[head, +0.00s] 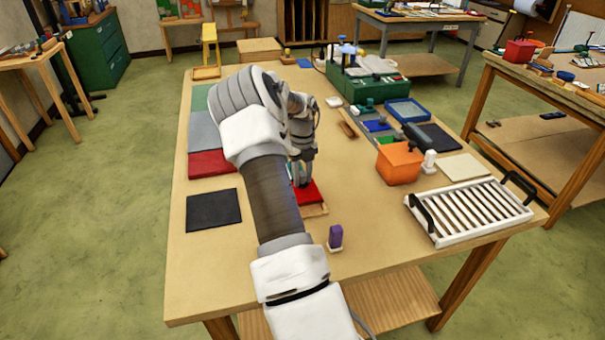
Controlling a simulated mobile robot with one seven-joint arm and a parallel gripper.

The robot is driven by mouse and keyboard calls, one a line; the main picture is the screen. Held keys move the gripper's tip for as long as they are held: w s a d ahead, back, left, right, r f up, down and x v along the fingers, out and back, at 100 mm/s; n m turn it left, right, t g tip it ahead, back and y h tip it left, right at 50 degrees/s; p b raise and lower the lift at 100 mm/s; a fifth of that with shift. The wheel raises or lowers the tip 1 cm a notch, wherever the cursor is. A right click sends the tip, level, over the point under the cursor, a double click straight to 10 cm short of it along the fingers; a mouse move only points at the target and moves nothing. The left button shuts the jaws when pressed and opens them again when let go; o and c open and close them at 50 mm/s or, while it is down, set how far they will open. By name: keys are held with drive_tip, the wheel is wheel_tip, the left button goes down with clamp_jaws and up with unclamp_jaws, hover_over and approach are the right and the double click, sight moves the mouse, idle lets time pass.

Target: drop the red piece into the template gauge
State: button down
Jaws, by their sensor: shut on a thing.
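My gripper (301,184) points down over the near middle of the workbench, with my arm covering part of the view. It is shut on the red piece (312,193), which shows at and just right of the fingertips. A light wooden piece (316,211), which looks like the template gauge, lies right under and in front of the red piece. I cannot tell whether the red piece touches it or sits inside it. The fingers and arm hide the left part of both.
A black mat (213,210) and red sheet (210,164) lie left of my arm. A purple block (335,237) stands in front. An orange bin (399,164) and white slatted rack (470,209) are on the right. A green machine (366,83) stands behind.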

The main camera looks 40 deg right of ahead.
sight(302, 174)
drive_tip(key=shift+f, duration=0.85)
drive_tip(key=shift+f+b, duration=0.6)
drive_tip(key=shift+f, duration=0.35)
idle(1.2)
drive_tip(key=shift+c, duration=2.2)
unclamp_jaws()
drive_tip(key=shift+r, duration=0.1)
wheel_tip(302, 174, up, 17)
drive_tip(key=shift+w+r, duration=0.15)
